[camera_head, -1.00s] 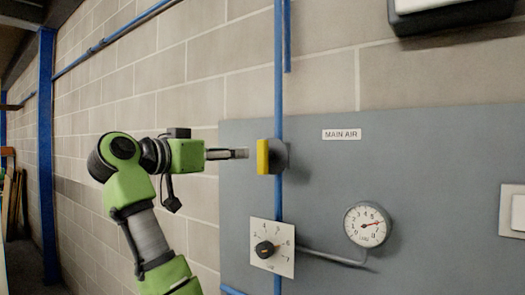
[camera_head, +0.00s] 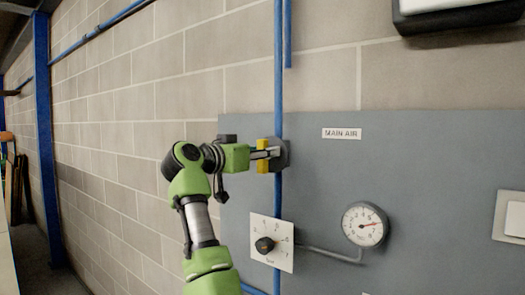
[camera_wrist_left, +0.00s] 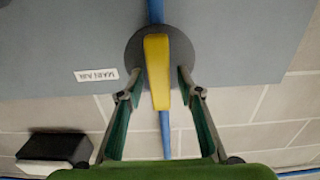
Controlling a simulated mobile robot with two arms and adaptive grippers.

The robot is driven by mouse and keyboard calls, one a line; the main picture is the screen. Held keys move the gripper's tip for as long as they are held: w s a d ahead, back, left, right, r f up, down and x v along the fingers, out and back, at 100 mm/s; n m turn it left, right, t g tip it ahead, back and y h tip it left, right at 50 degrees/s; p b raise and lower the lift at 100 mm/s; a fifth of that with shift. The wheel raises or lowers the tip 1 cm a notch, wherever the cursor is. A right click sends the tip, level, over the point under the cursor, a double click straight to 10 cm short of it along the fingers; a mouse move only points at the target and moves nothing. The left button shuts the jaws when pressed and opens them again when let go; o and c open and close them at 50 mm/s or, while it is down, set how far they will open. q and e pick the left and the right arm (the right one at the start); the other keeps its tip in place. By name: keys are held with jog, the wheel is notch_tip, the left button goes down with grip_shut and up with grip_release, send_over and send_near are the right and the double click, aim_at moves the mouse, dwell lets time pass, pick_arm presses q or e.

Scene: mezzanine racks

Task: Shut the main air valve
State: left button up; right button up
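The main air valve has a yellow lever (camera_head: 262,168) in front of a dark round body on the blue vertical pipe (camera_head: 278,80). The lever is upright, in line with the pipe. My left gripper (camera_head: 268,153) reaches it from the left, in front of the wall. In the left wrist view, which is upside down, the yellow lever (camera_wrist_left: 157,75) lies between the two open fingertips (camera_wrist_left: 159,78), with a gap showing on each side. A "MAIN AIR" label (camera_head: 342,133) is right of the valve. My right gripper is not in view.
Below the valve is a white dial plate (camera_head: 282,232) with a black knob (camera_head: 264,245). A light switch (camera_head: 513,217) is at the far right. A dark-framed box (camera_head: 460,16) hangs above.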

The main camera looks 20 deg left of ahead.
pick_arm(q)
grip_shut()
